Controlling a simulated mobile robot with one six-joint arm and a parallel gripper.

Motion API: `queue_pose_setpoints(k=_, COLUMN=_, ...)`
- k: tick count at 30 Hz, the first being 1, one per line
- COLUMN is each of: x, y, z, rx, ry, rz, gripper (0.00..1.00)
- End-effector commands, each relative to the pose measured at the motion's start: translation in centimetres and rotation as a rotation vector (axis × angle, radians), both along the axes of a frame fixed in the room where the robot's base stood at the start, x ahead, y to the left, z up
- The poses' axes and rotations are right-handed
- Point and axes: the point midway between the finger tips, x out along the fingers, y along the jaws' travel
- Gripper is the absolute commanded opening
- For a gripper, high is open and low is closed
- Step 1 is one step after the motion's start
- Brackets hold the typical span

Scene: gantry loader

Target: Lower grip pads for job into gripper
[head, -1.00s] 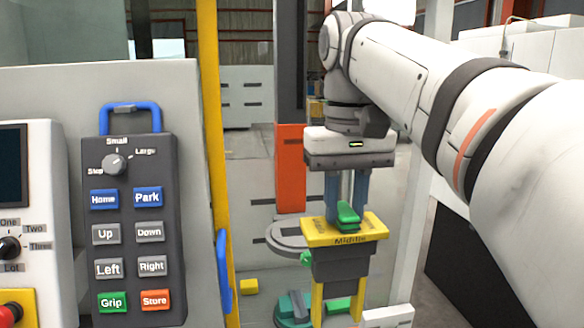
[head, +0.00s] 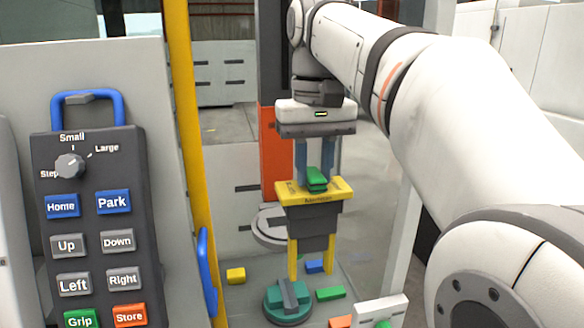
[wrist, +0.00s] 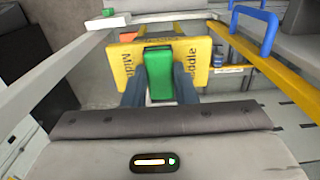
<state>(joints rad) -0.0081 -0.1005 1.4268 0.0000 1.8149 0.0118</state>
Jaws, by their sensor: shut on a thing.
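My gripper (head: 315,178) is shut on a green grip tab (head: 317,177) on top of a yellow plate. The yellow plate (head: 327,194) belongs to a dark block (head: 313,228) with two yellow legs pointing down, and it hangs upright above a teal round piece (head: 288,300). In the wrist view the green tab (wrist: 159,75) sits between my fingers, and the yellow plate (wrist: 205,62) carries the word "Middle". Whether the legs touch anything below cannot be told.
A button pendant (head: 98,220) with a blue handle stands at left, beside a yellow post (head: 186,130). A grey disc (head: 268,225) is behind the held piece. Small yellow (head: 236,275), blue (head: 315,266) and green (head: 330,293) blocks lie around the teal piece.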

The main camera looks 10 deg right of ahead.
Motion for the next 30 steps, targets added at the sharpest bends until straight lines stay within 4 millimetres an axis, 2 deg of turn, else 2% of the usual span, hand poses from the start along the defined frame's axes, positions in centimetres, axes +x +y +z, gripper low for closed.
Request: queue_pose_setpoints(k=30, x=10.2, y=0.1, z=0.2, rx=0.000, ry=0.002, rz=0.002, gripper=0.00)
